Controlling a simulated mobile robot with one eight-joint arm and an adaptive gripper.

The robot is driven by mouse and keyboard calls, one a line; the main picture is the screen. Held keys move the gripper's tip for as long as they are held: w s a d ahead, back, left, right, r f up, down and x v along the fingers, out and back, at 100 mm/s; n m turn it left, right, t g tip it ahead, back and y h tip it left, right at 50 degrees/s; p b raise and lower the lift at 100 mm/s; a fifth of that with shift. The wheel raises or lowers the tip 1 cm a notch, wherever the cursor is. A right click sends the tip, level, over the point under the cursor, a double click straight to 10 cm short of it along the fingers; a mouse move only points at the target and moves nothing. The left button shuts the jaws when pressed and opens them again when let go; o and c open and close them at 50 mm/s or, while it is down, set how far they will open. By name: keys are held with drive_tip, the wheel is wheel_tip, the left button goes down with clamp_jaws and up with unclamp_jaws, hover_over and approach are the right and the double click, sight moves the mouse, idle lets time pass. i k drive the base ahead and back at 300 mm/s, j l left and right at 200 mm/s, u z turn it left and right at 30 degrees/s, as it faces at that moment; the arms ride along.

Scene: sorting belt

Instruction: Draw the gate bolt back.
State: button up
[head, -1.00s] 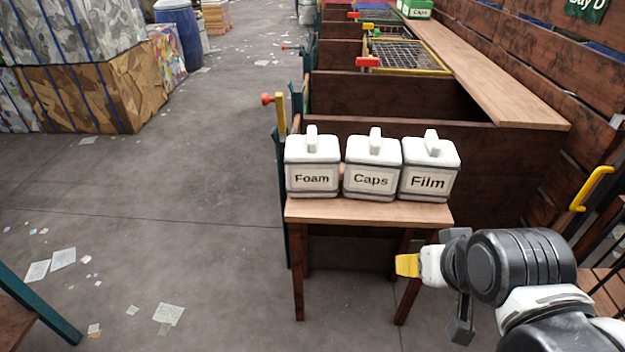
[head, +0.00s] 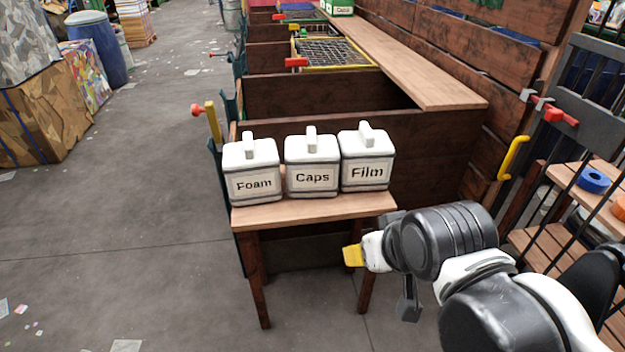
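A dark barred gate (head: 590,85) stands at the right edge in the head view. A bolt with a red handle (head: 562,116) is on its grey crosspiece, beside the wooden wall's end. Small metal and red fittings (head: 535,98) sit between the handle and the wall; how far the bolt is across is too small to tell. My gripper (head: 353,255), with a yellow tip, points left in front of the small table, below and left of the bolt and well apart from it. Its finger opening cannot be made out, and I see nothing held.
A small wooden table (head: 310,208) holds white bins labelled Foam (head: 254,185), Caps (head: 312,178) and Film (head: 367,172). A yellow handle (head: 513,157) is on the wall left of the gate. Shelves behind the bars hold a blue ring (head: 593,180). The floor at left is mostly clear.

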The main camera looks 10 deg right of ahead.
sight(552, 115)
drive_tip(key=z, duration=1.6)
drive_tip(key=i+j+u, duration=0.2)
drive_tip(key=i+j, duration=0.5)
drive_tip(key=i, duration=0.15)
